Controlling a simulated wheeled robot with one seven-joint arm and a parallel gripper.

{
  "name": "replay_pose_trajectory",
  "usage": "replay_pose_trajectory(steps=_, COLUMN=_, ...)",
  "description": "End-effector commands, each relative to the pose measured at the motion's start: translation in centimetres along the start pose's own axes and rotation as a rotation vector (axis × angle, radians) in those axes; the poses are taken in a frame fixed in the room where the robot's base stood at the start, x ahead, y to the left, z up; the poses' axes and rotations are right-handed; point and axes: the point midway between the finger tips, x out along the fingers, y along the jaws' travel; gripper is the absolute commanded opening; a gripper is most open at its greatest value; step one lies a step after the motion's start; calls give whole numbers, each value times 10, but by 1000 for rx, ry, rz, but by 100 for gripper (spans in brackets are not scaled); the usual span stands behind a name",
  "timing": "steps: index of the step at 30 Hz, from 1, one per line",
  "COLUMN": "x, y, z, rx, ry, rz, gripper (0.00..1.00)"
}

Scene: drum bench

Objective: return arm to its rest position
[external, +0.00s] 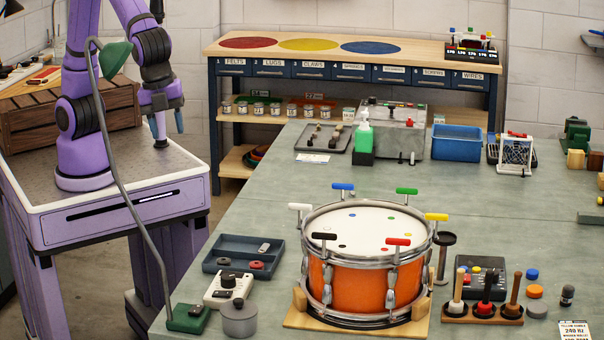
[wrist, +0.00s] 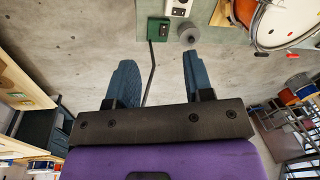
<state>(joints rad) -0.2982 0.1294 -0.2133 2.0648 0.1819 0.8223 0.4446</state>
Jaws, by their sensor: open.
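My purple arm stands on its white-topped base at the left of the external view and is folded up, with my gripper (external: 168,132) hanging down over the base's top. In the wrist view my gripper (wrist: 160,80) shows two blue fingers spread wide apart with nothing between them. The gripper is well away from the green bench (external: 400,180). The upper part of my arm is cut off by the top of the external picture.
An orange drum (external: 352,285) with coloured tuning keys stands on the bench. A grey lamp stem (external: 125,185) with a green shade (external: 115,57) rises in front of my arm. A wooden crate (external: 70,118) stands behind my base. Bare floor lies between base and bench.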

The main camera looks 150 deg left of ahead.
Motion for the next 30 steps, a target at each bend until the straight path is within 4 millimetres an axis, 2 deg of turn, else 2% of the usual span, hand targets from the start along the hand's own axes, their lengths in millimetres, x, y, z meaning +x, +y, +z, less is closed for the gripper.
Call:
replay_pose_trajectory(steps=1, x=-16, y=9, z=8, rx=-19, ry=14, rz=-15, gripper=47)
replay_pose_trajectory(steps=6, x=-55, y=37, z=38, rx=-99, ry=58, rz=-43, gripper=47)
replay_pose_trajectory(steps=15, x=-106, y=87, z=100, rx=-246, ry=155, rz=-59, gripper=47)
replay_pose_trajectory(steps=22, x=-128, y=124, z=150, rx=-355, ry=242, rz=-40, gripper=47)
replay_pose_trajectory(steps=30, x=-133, y=159, z=199, rx=-458, ry=330, rz=9, gripper=47)
